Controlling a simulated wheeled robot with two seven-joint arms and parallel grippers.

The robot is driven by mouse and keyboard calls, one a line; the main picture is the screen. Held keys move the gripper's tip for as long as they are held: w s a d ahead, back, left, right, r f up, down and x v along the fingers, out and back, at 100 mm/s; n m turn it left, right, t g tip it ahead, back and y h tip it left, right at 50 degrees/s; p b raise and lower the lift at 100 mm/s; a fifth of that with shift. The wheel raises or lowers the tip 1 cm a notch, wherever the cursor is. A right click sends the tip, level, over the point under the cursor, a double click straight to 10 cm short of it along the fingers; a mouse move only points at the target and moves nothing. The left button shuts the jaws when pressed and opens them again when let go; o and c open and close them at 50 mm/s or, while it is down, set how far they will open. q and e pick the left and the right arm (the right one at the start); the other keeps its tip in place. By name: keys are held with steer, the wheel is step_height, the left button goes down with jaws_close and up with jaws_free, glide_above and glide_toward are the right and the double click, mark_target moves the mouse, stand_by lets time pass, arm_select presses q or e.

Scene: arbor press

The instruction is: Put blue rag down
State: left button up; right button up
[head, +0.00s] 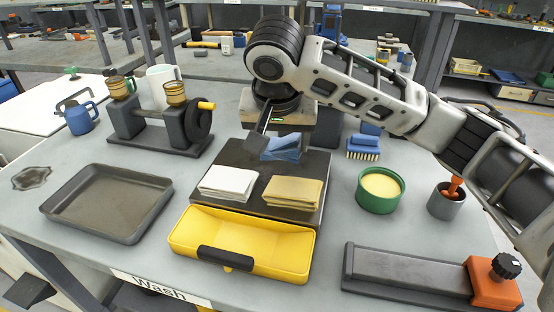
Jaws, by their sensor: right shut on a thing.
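The blue rag (283,149) is in the head view, at the back of the dark flat board (238,158). My right gripper (268,134) reaches in from the upper right and is shut on the rag. The gripper partly hides the rag's upper part, and I cannot tell whether its lower edge touches the board. A folded white rag (228,183) and a folded tan rag (292,191) lie side by side on the front of the board. My left gripper is not in view.
A yellow tray (187,240) with a black handle stands in front of the board. A grey pan (108,203) is at left. A green bowl (379,199), a blue brush (363,148) and a grey cup (447,205) are at right. A grey-and-orange fixture (410,271) lies front right.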

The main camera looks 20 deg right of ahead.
steer(key=shift+w+a+f, duration=0.1)
steer(key=shift+w+f, duration=0.35)
steer(key=shift+f, duration=0.05)
steer(key=shift+w+f, duration=0.15)
steer(key=shift+f, duration=0.8)
steer(key=shift+w+f, duration=0.15)
steer(key=shift+f, duration=0.75)
steer(key=shift+f, duration=0.1)
steer(key=o, duration=1.5)
